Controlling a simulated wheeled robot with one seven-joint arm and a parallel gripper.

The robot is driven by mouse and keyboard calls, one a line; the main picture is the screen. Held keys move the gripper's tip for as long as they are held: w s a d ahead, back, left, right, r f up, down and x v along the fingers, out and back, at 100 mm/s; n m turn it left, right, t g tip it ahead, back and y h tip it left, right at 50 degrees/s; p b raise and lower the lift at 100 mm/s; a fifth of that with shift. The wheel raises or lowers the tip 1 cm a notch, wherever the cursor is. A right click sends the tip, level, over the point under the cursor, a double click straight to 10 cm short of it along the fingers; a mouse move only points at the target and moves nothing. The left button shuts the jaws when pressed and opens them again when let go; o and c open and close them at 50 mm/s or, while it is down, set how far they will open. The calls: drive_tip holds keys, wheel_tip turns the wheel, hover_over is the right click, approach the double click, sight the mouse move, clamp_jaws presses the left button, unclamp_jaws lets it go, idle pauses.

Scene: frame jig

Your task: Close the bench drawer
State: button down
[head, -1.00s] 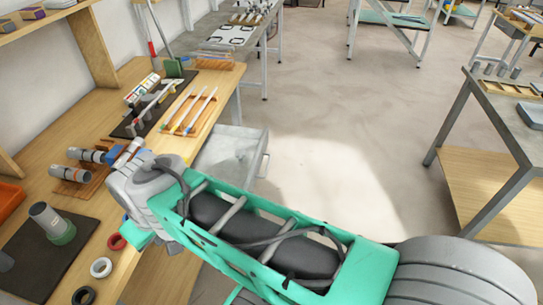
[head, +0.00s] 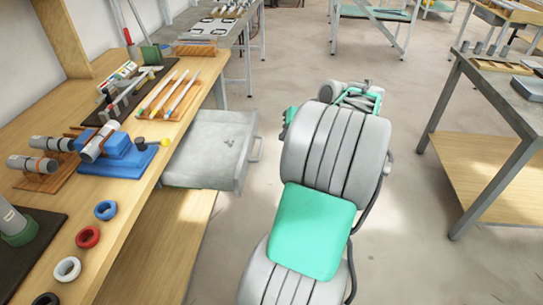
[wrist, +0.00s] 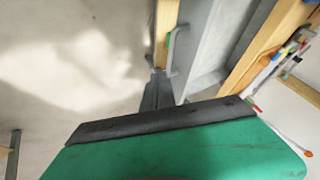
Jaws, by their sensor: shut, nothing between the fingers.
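The grey metal bench drawer (head: 208,150) stands pulled out from under the wooden bench in the head view, with its bar handle (head: 257,148) on the right-hand front. A few small dark marks show inside it. In the wrist view the drawer (wrist: 205,55) is at upper right, and its handle (wrist: 177,58) is close to my fingertips. My gripper (wrist: 158,78) is shut and empty, pointing along the drawer front side. I cannot tell whether it touches the handle. In the head view my arm stands right of the drawer, and the fingers are not clearly visible.
The wooden bench (head: 125,205) holds several coloured rings, a blue fixture (head: 118,158) and a rack of rods (head: 168,95) near its edge. A metal-framed table (head: 490,110) stands at the right.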

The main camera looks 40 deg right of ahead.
drive_tip(key=s+d+f, duration=0.1)
drive_tip(key=s+d, duration=0.1)
drive_tip(key=d, duration=0.1)
drive_tip(key=w+a+f, duration=0.2)
drive_tip(key=w+f, duration=0.4)
drive_tip(key=w, duration=0.3)
drive_tip(key=shift+w+a+f+m+b, duration=0.2)
drive_tip(key=shift+f+m+b, duration=0.1)
drive_tip(key=shift+f+b, duration=0.1)
